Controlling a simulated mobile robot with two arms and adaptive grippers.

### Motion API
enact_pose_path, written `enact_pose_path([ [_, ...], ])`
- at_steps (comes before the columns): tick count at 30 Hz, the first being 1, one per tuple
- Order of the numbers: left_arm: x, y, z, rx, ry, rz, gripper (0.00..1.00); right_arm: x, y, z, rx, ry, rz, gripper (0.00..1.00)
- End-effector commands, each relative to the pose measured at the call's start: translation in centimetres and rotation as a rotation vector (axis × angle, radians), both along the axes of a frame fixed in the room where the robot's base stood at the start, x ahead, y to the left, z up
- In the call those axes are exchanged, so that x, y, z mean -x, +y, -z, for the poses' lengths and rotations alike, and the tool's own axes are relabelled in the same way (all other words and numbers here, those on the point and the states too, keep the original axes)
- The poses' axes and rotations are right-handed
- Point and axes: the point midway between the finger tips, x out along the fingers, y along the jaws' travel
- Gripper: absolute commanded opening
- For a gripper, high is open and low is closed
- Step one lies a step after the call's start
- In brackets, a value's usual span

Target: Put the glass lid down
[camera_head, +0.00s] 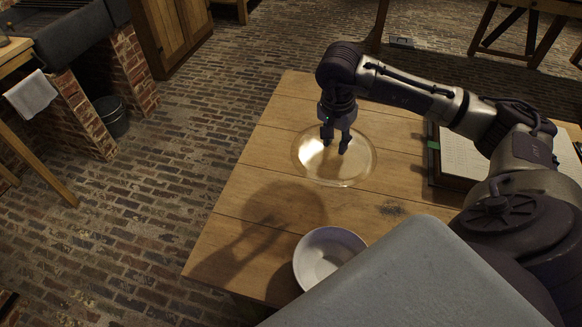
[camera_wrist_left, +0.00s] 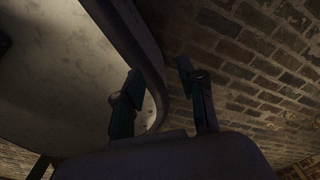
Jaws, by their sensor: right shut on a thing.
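The glass lid (camera_head: 360,164) is a clear round disc in the head view. My right gripper (camera_head: 335,145) is over its middle and shut on it; the grip point is small and partly hidden by the fingers. The lid looks level. A round shadow falls on the wooden table (camera_head: 240,240) to the lower left of it, so the lid appears to be above the tabletop. My left gripper (camera_wrist_left: 160,92) shows only in the left wrist view, its two fingers apart with nothing clearly held.
A white bowl (camera_head: 322,262) stands near the table's front edge. A framed panel or book (camera_head: 463,153) lies at the table's right. The table's left part is bare. A dark bucket (camera_head: 112,116) stands on the brick floor.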

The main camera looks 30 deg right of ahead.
Motion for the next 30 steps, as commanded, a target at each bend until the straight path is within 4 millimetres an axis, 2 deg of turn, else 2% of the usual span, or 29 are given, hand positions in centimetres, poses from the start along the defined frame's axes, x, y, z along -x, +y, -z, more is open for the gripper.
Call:
enact_pose_path([
  [3,-2.0,-0.1,-0.8,0.002,-0.029,0.0,0.4,-2.0,1.8,1.2,-0.007,0.001,-0.003,0.0],
  [7,-3.5,-0.3,-1.4,0.006,-0.054,0.0,0.4,-4.4,3.7,3.0,-0.008,0.001,-0.005,0.0],
  [15,-2.6,-0.2,-1.8,0.004,-0.04,0.0,0.4,-8.1,6.4,5.8,-0.004,0.002,-0.006,0.0],
  [20,-1.8,-0.1,-1.8,0.002,-0.028,0.0,0.4,-8.6,6.7,6.5,-0.002,0.001,-0.006,0.0],
  [27,-1.8,-0.1,-2.3,0.002,-0.026,0.0,0.4,-8.4,6.7,9.7,-0.003,0.005,-0.005,0.0],
  [30,-1.8,-0.1,-2.4,0.002,-0.026,0.0,0.4,-8.5,6.7,10.3,-0.001,0.001,-0.006,0.0],
])
